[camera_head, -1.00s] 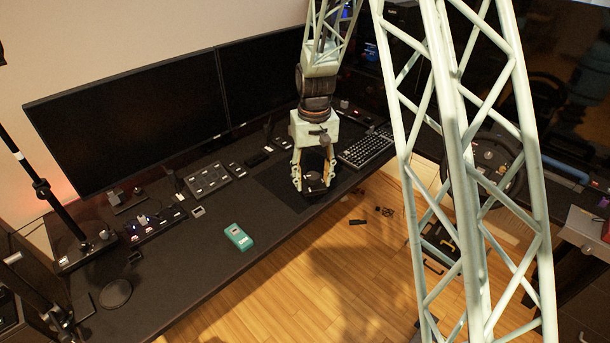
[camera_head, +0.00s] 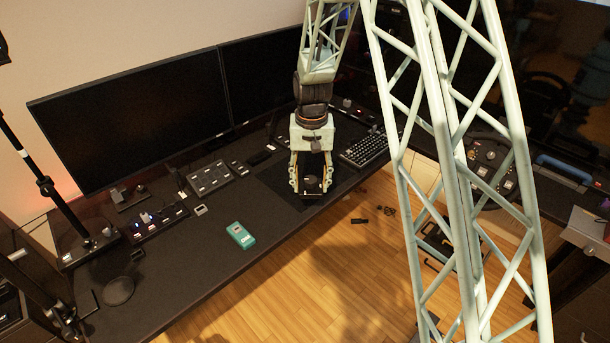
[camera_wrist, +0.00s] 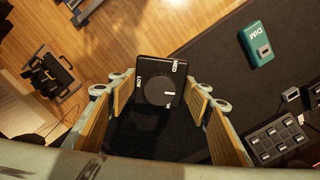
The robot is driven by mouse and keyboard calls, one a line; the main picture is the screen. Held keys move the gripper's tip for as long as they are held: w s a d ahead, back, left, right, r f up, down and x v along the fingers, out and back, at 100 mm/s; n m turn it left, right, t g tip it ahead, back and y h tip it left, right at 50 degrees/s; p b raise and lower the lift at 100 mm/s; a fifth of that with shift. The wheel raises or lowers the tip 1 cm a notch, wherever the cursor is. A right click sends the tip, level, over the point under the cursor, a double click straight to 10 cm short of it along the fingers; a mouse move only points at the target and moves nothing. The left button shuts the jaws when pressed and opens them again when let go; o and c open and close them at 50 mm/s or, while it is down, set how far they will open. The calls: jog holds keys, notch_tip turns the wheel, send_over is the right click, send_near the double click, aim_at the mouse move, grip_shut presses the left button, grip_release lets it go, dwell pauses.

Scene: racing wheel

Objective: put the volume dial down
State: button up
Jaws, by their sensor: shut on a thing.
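The volume dial (camera_wrist: 160,84) is a small black square box with a round knob, a white pointer line and white lettering. It sits between the two tan-padded fingers of my gripper (camera_wrist: 161,98) in the wrist view, and the fingers are shut on it. In the head view my gripper (camera_head: 312,186) points down over the front of the desk, with the dial (camera_head: 312,184) low between its fingers. The dial is near the dark mat (camera_head: 276,186). I cannot tell whether its underside touches the surface.
A teal box marked DIM (camera_head: 241,235) lies on the desk (camera_head: 190,255) to the left, with clear desk around it. A button panel (camera_head: 208,178) stands behind it. A keyboard (camera_head: 364,149) is to the right. The desk's front edge is close, with wooden floor beyond.

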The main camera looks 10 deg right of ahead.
aim_at(302, 187)
jog(key=a+f+m, duration=0.1)
jog(key=f+m, duration=0.1)
jog(key=m, duration=0.1)
jog(key=a+f+m, duration=0.1)
jog(key=f+m, duration=0.1)
jog(key=shift+w+a+f+p, duration=0.1)
jog(key=shift+w+a+p, duration=0.05)
jog(key=shift+a+p, duration=0.2)
jog(key=shift+a+f+m, duration=0.4)
jog(key=shift+f+m, duration=0.25)
jog(key=shift+m, duration=0.15)
jog(key=shift+a+f+m, duration=0.4)
jog(key=shift+f+m, duration=0.2)
jog(key=shift+m, duration=0.2)
jog(key=shift+a+f+m, duration=0.4)
jog(key=shift+f+m, duration=0.25)
jog(key=shift+m, duration=0.15)
jog(key=shift+w, duration=0.1)
jog(key=w+d, duration=0.2)
jog(key=w, duration=0.2)
jog(key=w+d+f, duration=0.1)
jog(key=w+d, duration=0.1)
jog(key=w, duration=0.3)
jog(key=w+d, duration=0.2)
jog(key=w, duration=0.3)
jog(key=shift+w+d+f, duration=0.2)
jog(key=shift+d+f, duration=0.05)
jog(key=shift+d, duration=0.1)
jog(key=shift+b, duration=0.3)
jog(key=shift+f, duration=1.75)
